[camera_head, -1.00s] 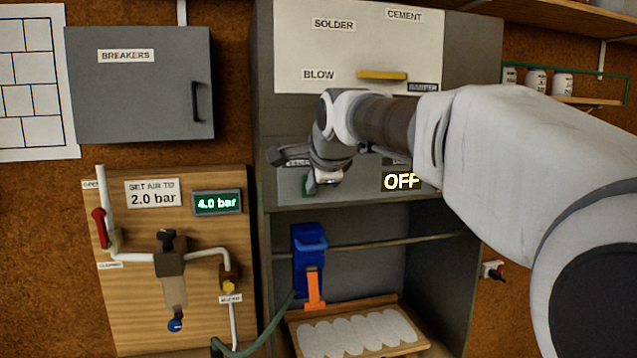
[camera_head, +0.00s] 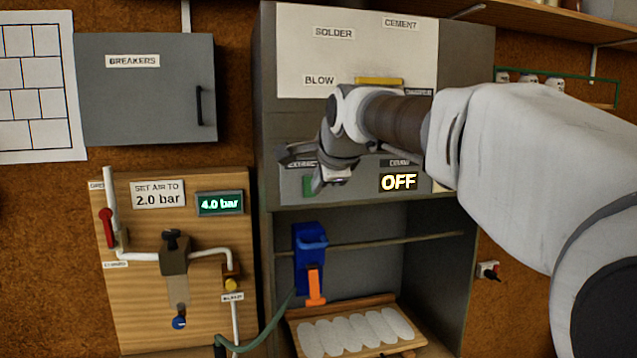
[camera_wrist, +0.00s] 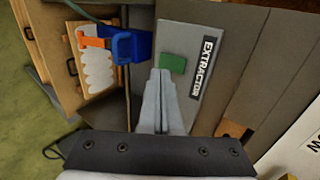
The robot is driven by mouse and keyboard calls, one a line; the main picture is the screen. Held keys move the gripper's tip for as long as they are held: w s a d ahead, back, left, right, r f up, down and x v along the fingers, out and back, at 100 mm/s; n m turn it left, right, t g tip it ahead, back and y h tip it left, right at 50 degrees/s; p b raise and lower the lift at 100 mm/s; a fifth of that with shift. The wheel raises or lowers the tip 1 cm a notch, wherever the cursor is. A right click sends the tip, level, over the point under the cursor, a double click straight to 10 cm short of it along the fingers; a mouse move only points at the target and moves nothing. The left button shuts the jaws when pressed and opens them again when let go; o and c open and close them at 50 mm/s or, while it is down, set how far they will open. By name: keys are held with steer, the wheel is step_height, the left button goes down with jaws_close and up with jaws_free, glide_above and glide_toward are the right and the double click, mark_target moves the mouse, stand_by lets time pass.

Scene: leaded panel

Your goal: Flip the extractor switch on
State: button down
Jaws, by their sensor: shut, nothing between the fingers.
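The extractor switch (camera_wrist: 173,63) is a green rocker on a grey panel with the label EXTRACTOR (camera_wrist: 201,67) beside it. In the head view the switch (camera_head: 307,186) shows as a small green patch, partly hidden by my gripper (camera_head: 319,183). In the wrist view my gripper (camera_wrist: 160,75) is shut and empty, its fingertips just beside the lower left of the switch. I cannot tell whether they touch it. A display (camera_head: 398,181) to the right of the switch reads OFF; the label above it is partly hidden.
A blue holder with an orange part (camera_head: 310,250) hangs below the panel, above a wooden tray (camera_head: 407,343). To the left are a grey breakers box (camera_head: 150,105) and an air board (camera_head: 130,295) reading 4.0 bar. A yellow handle (camera_head: 380,81) is above my wrist.

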steer(key=b+v, duration=0.1)
steer(key=v, duration=0.9)
steer(key=shift+s, duration=0.15)
